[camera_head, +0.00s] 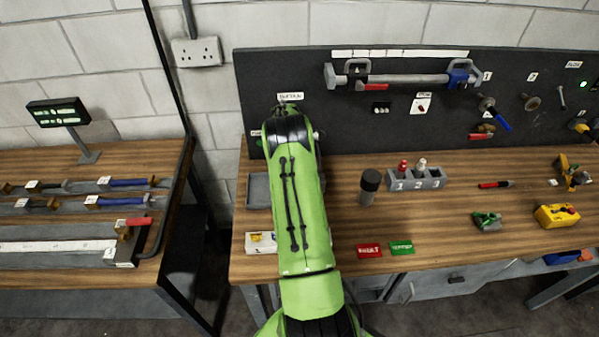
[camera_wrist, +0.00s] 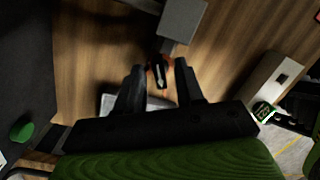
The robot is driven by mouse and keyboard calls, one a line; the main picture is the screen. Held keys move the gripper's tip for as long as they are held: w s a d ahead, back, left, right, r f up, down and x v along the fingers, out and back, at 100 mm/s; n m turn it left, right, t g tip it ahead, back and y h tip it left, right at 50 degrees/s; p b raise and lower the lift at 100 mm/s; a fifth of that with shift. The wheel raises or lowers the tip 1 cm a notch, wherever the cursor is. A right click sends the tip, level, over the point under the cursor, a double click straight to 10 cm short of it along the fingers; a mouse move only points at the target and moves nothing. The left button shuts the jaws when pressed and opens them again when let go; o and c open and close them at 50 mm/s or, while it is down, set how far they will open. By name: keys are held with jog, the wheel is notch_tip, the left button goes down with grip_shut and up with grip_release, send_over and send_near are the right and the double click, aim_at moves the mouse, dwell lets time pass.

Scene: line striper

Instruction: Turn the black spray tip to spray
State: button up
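A small black piece with a pale mark and a bit of orange-red around it, which looks like the black spray tip (camera_wrist: 157,73), sits at the end of a grey block (camera_wrist: 184,20) in the wrist view. My gripper (camera_wrist: 160,70) has its two dark fingers apart, one on each side of the tip, with a gap showing on both sides. How far the fingertips reach down around the tip is hard to tell. In the head view my green arm hides the gripper and the tip. Which setting the tip points to is not readable.
A shallow grey tray (camera_head: 258,190) and a white box (camera_head: 262,243) lie beside my arm. A dark-capped cylinder (camera_head: 368,187) and a numbered grey holder (camera_head: 416,180) stand to its right. Red (camera_head: 369,251) and green (camera_head: 402,247) cards lie near the front edge. A dark tool panel (camera_head: 300,70) stands behind.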

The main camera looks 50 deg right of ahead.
grip_shut()
jog(key=m, duration=0.3)
jog(key=shift+f+m+b, duration=0.15)
jog(key=shift+m+b, duration=0.15)
jog(key=shift+b, duration=0.1)
jog(key=m, duration=0.2)
jog(key=shift+m+y, duration=0.3)
jog(key=shift+y, duration=0.1)
jog(key=o, duration=0.6)
grip_release()
jog(key=shift+r, duration=0.2)
jog(key=r+p, duration=0.1)
jog(key=r, duration=0.1)
jog(key=r+p, duration=0.2)
jog(key=w+r+p, duration=0.1)
jog(key=r, duration=0.1)
jog(key=shift+r, duration=0.4)
jog(key=shift+a, duration=0.1)
